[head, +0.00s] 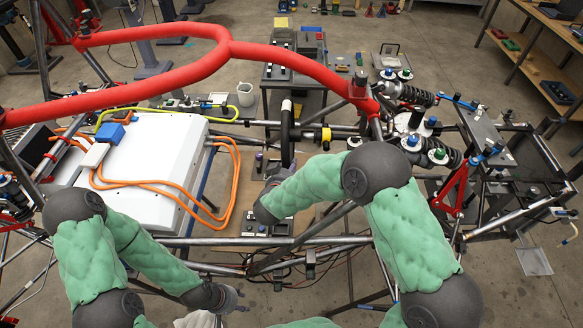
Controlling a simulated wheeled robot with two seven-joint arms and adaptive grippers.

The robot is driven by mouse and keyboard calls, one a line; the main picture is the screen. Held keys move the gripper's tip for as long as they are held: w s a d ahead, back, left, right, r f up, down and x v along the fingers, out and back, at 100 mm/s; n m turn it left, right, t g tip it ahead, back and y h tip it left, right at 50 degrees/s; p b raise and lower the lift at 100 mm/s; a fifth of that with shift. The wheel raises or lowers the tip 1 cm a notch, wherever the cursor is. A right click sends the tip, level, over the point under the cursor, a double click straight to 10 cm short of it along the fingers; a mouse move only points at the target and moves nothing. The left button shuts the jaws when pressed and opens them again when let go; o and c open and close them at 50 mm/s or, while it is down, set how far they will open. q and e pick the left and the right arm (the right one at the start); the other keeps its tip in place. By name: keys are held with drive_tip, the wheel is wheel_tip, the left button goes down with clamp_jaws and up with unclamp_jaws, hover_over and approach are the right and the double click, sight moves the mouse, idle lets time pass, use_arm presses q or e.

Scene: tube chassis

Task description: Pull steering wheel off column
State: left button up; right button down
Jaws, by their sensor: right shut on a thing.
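The steering wheel (287,135) is seen nearly edge-on as a dark upright rim with a pale top, in the middle of the tube chassis. The steering column (312,134), with a yellow collar, runs to the right from it. My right gripper (271,173) is at the lower end of the wheel, partly hidden by my green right forearm. It is shut on the wheel's lower rim, though the finger contact is hard to see. My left gripper (232,297) is low in front of the chassis, away from the wheel. Its fingers are too small and dark to read.
A red padded tube (150,82) arches across the left and top of the chassis. A white battery box (150,165) with orange cables (233,185) fills the left. Shock absorbers (414,96) and a red stand (452,192) are on the right. A black cart (283,66) stands behind the wheel.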

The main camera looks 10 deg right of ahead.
drive_tip(key=shift+w+a+r, duration=0.1)
drive_tip(key=shift+w+a, duration=0.1)
drive_tip(key=shift+a, duration=0.25)
drive_tip(key=shift+w+a+r, duration=0.1)
drive_tip(key=shift+w+a, duration=0.05)
drive_tip(key=shift+a, duration=0.25)
